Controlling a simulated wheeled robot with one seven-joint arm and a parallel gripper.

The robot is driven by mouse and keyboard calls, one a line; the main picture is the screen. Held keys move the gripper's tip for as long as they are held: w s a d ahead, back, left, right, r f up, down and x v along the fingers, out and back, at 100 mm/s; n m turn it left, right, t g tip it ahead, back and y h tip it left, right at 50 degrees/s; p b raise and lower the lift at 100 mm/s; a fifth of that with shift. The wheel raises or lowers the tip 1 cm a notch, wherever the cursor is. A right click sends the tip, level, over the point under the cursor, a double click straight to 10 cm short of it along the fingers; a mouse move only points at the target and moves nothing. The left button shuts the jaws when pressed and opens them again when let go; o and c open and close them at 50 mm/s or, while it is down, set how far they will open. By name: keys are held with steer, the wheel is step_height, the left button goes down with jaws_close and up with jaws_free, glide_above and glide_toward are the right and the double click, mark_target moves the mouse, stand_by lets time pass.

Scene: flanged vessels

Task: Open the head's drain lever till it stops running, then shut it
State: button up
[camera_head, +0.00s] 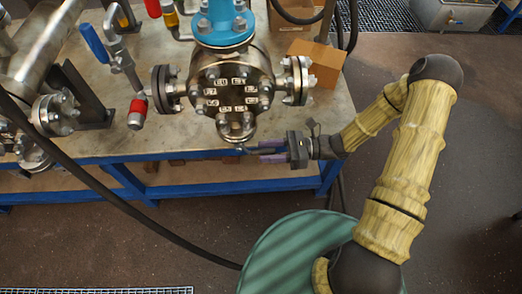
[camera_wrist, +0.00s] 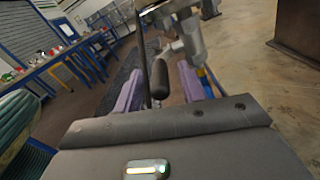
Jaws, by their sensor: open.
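The round bolted head (camera_head: 232,92) with white labels on its face sits on the metal bench in the head view. A drain fitting (camera_head: 237,130) hangs from its underside, near the bench's front edge. My gripper (camera_head: 262,150) reaches in from the right, just below and right of that fitting, with its purple fingers apart. In the wrist view, a dark-gripped lever (camera_wrist: 159,76) on a grey metal fitting (camera_wrist: 187,38) lies between the spread fingers (camera_wrist: 160,88). Whether either finger touches it I cannot tell. The drain's outlet and any flow are not clear to see.
The bench (camera_head: 320,110) has a blue frame and front edge. A blue-handled valve (camera_head: 93,43) and a red-ended fitting (camera_head: 138,108) are to the left. A black hose (camera_head: 120,205) crosses the front.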

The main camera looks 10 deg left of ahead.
mark_target(256, 151)
steer(key=shift+x, duration=1.15)
steer(key=shift+c, duration=0.2)
jaws_close()
